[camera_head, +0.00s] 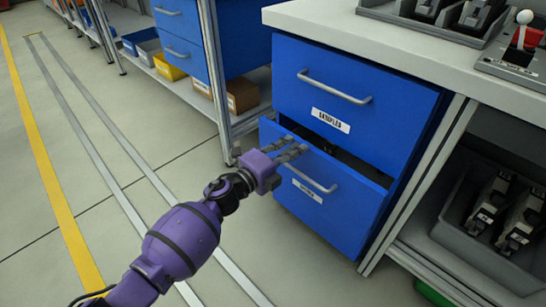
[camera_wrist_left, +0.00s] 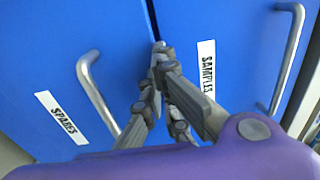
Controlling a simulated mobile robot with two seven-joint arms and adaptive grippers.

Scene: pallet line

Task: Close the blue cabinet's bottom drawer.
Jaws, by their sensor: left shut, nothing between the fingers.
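The blue cabinet (camera_head: 283,78) stands under a pale worktop. Its bottom drawer (camera_head: 335,215) stands out past the upper front, with a dark gap along its top edge. It has a bar handle (camera_head: 306,173) and a white label, which reads SPARES in the left wrist view (camera_wrist_left: 62,118). The top drawer (camera_head: 345,75), labelled SAMPLES (camera_wrist_left: 207,75), looks shut. My left gripper (camera_head: 299,145) is shut and empty, its fingertips at the bottom drawer's upper edge, left of the handle's middle. The wrist view shows the fingertips (camera_wrist_left: 160,50) near the seam between the drawers; contact is unclear. My right gripper is out of view.
A grey tray (camera_head: 455,240) with dark parts sits on a shelf right of the cabinet. On the worktop (camera_head: 400,45) are another parts tray and a red-based lever (camera_head: 522,40). Another bench with bins (camera_head: 170,68) stands behind left. The floor left of the cabinet is clear.

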